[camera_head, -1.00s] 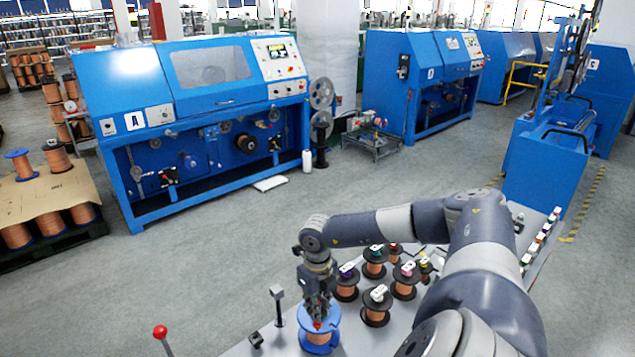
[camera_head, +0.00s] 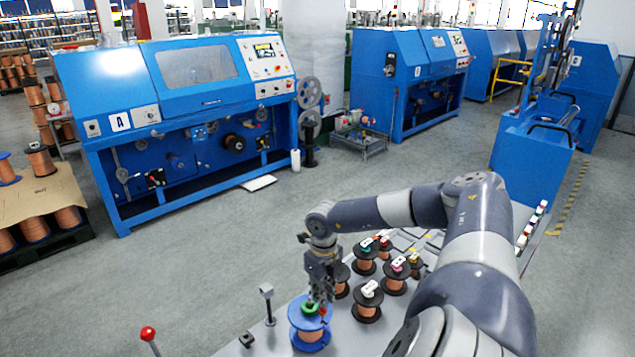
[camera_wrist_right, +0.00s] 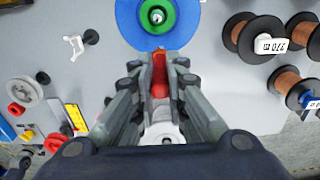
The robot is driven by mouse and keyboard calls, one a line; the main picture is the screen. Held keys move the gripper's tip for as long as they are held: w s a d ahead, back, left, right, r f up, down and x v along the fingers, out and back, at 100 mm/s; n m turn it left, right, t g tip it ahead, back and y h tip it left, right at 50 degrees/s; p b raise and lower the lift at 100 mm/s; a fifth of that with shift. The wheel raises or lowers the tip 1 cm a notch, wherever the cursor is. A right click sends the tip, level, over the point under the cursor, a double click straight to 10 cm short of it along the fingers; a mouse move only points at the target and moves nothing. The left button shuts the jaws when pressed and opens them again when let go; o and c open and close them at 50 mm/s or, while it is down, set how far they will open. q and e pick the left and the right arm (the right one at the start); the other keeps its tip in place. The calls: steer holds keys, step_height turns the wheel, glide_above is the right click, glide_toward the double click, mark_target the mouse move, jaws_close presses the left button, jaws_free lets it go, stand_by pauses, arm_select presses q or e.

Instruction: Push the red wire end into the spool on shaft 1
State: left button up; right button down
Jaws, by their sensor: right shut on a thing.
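The blue-flanged spool (camera_head: 296,326) with copper winding stands upright at the table's front edge. Its green hub (camera_head: 310,308) shows on top. In the right wrist view the blue spool (camera_wrist_right: 127,14) is at the top edge, with a bright shaft tip in its green hub. My right gripper (camera_head: 322,297) points down beside the hub, on its right. It is shut on the red wire end (camera_wrist_right: 160,78), seen between the fingers in the wrist view. The red end (camera_head: 323,311) also shows below the fingertips in the head view, apart from the hub. My left gripper is out of view.
Several black-flanged copper spools (camera_head: 367,300) stand right of the gripper. A grey post (camera_head: 268,303) and a red-knobbed lever (camera_head: 148,334) stand to the left. In the wrist view a white clip (camera_wrist_right: 75,46) and a grey pulley (camera_wrist_right: 24,89) lie left.

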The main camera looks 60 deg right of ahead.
stand_by(0.5)
steer(key=shift+s+f+b, duration=0.15)
steer(key=shift+f+b, duration=0.45)
steer(key=shift+f, duration=0.1)
steer(key=shift+f+b, duration=0.95)
steer(key=shift+f, duration=0.05)
stand_by(1.0)
stand_by(0.5)
steer(key=c, duration=1.5)
jaws_free()
steer(key=shift+c, duration=0.2)
steer(key=o, duration=0.3)
steer(key=shift+o, duration=0.2)
steer(key=shift+r, duration=0.15)
